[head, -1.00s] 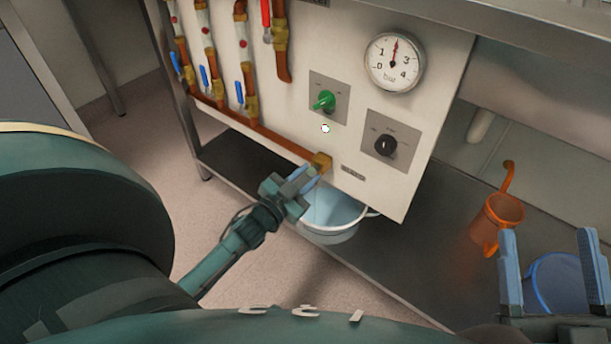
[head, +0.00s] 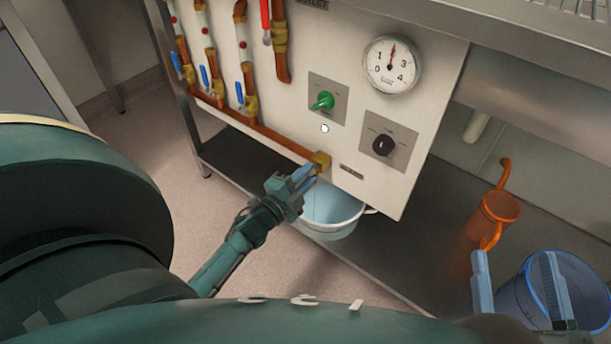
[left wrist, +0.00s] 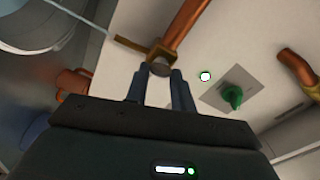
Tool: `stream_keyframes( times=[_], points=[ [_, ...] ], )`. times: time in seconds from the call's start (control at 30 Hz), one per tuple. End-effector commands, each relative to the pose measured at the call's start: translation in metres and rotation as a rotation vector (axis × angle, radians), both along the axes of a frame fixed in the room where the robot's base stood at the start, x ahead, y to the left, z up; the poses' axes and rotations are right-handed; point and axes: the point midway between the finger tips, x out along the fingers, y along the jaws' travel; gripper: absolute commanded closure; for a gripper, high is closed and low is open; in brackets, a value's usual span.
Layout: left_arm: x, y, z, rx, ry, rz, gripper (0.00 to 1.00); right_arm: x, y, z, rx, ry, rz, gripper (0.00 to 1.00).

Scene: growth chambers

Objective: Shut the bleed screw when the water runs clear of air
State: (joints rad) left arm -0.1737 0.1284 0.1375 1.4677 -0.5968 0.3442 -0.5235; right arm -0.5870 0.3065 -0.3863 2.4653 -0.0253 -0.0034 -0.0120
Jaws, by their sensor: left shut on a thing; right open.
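A brass end fitting (head: 320,160) sits at the low right end of the copper pipe (head: 265,133). In the left wrist view a round grey screw head (left wrist: 160,69) shows at the end of this fitting (left wrist: 162,52). My left gripper (head: 308,176) is shut on the screw; its two fingers straddle the head in the wrist view (left wrist: 160,78). A white enamel pot (head: 330,232) with a pale blue inside stands below the fitting. My right gripper (head: 517,266) is open and empty at the lower right.
The panel holds a bar gauge (head: 391,65) with its needle near upright, a green knob (head: 322,101), a black knob (head: 383,146) and blue-handled valves (head: 205,77). An orange jug (head: 496,215) and a blue bucket (head: 590,290) stand on the dark lower shelf (head: 430,262).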

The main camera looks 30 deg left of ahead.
Motion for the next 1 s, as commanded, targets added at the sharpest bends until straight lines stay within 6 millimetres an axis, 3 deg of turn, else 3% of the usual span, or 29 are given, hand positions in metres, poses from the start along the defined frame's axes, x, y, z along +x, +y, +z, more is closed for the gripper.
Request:
stream_keyframes(
  times=[0.43,1.0],
  points=[
    [-0.001,0.0,-0.002,0.278,-0.021,0.001,0.98,0.004,-0.001,0.009,0.001,-0.056,-0.001,0.36],
    [-0.001,0.0,-0.002,0.343,-0.025,0.0,0.98,0.004,-0.002,0.011,-0.009,-0.07,0.002,0.36]
  ],
)
